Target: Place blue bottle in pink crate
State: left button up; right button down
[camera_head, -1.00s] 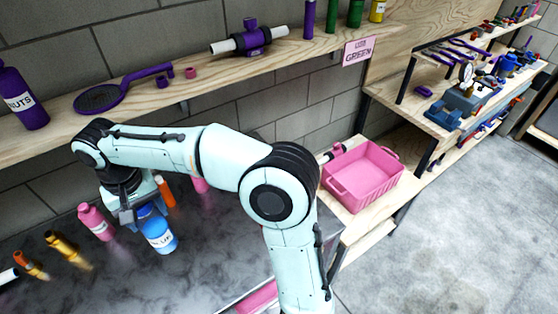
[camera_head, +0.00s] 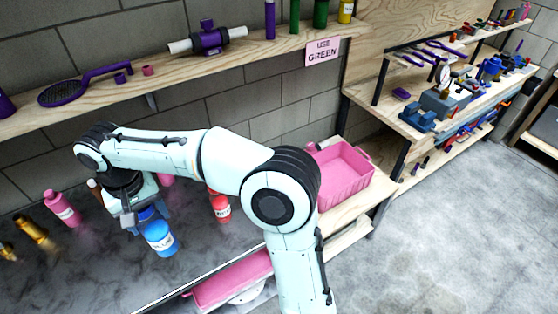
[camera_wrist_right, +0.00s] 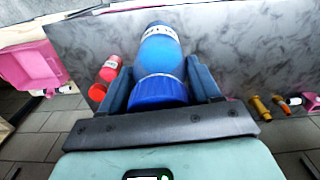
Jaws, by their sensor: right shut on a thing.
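The blue bottle (camera_head: 160,238) with a white label hangs tilted over the dark marbled worktop in the head view. My right gripper (camera_head: 145,212) is shut on it near its cap. In the right wrist view the bottle (camera_wrist_right: 160,60) lies between the two blue fingers (camera_wrist_right: 161,84), with its blue cap toward the wrist. The pink crate (camera_head: 345,178) stands on a wooden shelf to the right of the worktop, partly behind my arm. It also shows at the left edge of the right wrist view (camera_wrist_right: 32,65). My left gripper is not in view.
A red bottle (camera_head: 220,207) and a pink bottle (camera_head: 62,207) stand on the worktop (camera_head: 110,270). Another pink container (camera_head: 232,280) sits lower, below the worktop's front edge. A wooden shelf (camera_head: 120,92) with purple items runs above along the wall.

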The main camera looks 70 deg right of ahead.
aim_at(341, 177)
jog(key=k+l+u, duration=0.15)
jog(key=k+l, duration=0.4)
jog(key=k, duration=0.15)
jog(key=k+l+u, duration=0.1)
jog(key=k+l, duration=0.2)
jog(key=l, duration=0.25)
jog(key=k+l+u, duration=0.1)
jog(key=k+l, duration=0.2)
jog(key=l, duration=0.2)
jog(key=k+l, duration=0.35)
jog(key=l, duration=0.15)
jog(key=k+l+u, duration=0.1)
jog(key=l, duration=0.35)
jog(key=k+l+u, duration=0.1)
jog(key=l, duration=0.35)
jog(key=k+l, duration=0.1)
jog(key=l, duration=0.75)
